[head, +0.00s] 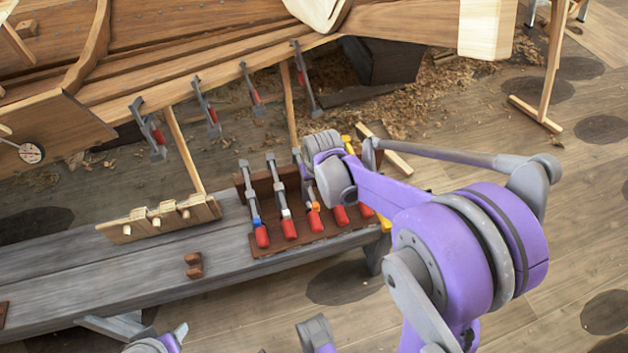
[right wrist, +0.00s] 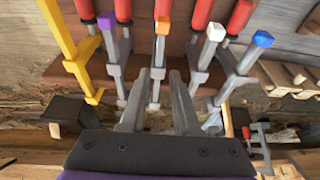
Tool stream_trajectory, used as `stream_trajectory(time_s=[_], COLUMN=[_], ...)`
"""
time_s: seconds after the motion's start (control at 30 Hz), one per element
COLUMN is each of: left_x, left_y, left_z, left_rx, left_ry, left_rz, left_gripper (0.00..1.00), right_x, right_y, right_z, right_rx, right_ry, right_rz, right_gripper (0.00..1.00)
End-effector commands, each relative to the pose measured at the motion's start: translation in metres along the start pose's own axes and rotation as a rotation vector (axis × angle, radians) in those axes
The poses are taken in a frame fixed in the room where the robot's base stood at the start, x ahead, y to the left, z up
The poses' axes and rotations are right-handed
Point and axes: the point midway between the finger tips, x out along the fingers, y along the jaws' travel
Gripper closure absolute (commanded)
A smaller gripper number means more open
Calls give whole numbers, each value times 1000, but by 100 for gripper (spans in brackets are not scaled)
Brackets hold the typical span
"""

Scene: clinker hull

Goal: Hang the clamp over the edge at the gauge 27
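In the head view a brown rack (head: 292,242) on the bench holds a row of bar clamps with red handles. The clamp with the orange tip (right wrist: 163,26) stands between the two fingers of my right gripper (right wrist: 158,100) in the right wrist view. The fingers are apart, with a gap on each side of its bar. In the head view my right gripper (head: 303,165) is mostly hidden by my wrist. The hull plank edge (head: 215,72) carries several hanging clamps (head: 207,108). A round dial (head: 31,153) hangs at the left; no number is legible. My left fingertips cannot be made out.
Beside the orange-tipped clamp stand a white-tipped clamp (right wrist: 216,32), a blue-tipped one (right wrist: 262,39), a purple-tipped one (right wrist: 106,22) and a yellow clamp (right wrist: 72,50). A wooden block with pegs (head: 160,220) and a small brown block (head: 193,265) lie on the grey bench (head: 110,275).

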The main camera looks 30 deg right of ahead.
Motion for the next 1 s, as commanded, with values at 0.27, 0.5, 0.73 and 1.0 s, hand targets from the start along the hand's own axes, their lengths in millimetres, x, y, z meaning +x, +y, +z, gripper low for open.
stream_trajectory(time_s=[0.27, 0.5, 0.73, 1.0], left_x=[28, 48, 64, 71], left_y=[0, 0, 0, 0], left_z=[12, 20, 26, 28], left_rx=[0, 0, 0, 0], left_ry=[-10, -18, -24, -26], left_rz=[0, 0, 0, 0], left_gripper=[39, 39, 39, 39], right_x=[38, 66, 89, 98], right_y=[0, 0, 0, 0], right_z=[1, 1, 1, 0], right_rx=[0, 0, 0, 0], right_ry=[-1, -2, -1, 0], right_rz=[0, 0, 0, 0], right_gripper=[70, 70, 70, 70])
